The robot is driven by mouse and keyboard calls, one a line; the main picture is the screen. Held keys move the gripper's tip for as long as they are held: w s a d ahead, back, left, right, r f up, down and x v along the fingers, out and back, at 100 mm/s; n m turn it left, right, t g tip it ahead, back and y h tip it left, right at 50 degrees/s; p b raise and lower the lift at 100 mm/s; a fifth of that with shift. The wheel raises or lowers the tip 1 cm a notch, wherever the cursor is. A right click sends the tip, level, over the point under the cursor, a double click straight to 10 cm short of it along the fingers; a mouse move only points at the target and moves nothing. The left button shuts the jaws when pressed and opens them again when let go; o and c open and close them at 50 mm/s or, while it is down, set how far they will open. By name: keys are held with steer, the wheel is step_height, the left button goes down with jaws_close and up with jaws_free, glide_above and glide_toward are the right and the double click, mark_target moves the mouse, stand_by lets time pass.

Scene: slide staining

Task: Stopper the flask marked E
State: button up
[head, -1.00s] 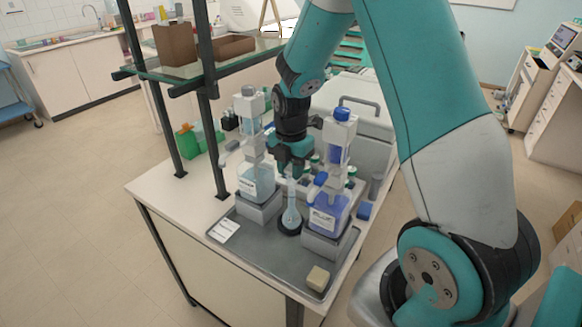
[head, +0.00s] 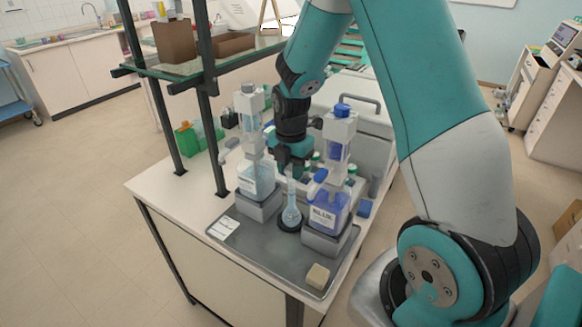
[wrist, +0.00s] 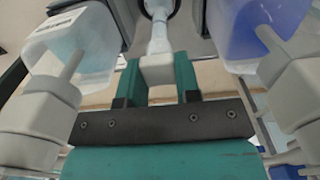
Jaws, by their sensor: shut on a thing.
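A small clear flask (head: 291,217) with pale blue liquid stands upright on a dark round base, between two dispenser bottles. Its mark is too small to read. My gripper (head: 291,171) is straight above it, pointing down at the neck. In the wrist view, my gripper (wrist: 157,68) has its two green fingers shut on a pale blocky piece, which looks like the stopper (wrist: 157,70). The flask's neck (wrist: 159,38) lines up with this piece and meets it in the picture. I cannot tell whether the stopper is seated in the mouth or just above it.
A clear dispenser bottle (head: 257,180) stands close on the left and a blue one (head: 328,212) close on the right, each with a side spout. All are on a grey tray (head: 262,255) with a white card (head: 222,228) and a beige block (head: 317,276). The tray's front is mostly clear.

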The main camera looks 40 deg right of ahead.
steer(key=o, duration=1.4)
steer(key=shift+o, duration=0.2)
steer(key=shift+r+p, duration=2.55)
steer(key=shift+r, duration=0.5)
steer(key=shift+c, duration=0.3)
steer(key=shift+f, duration=0.1)
jaws_close()
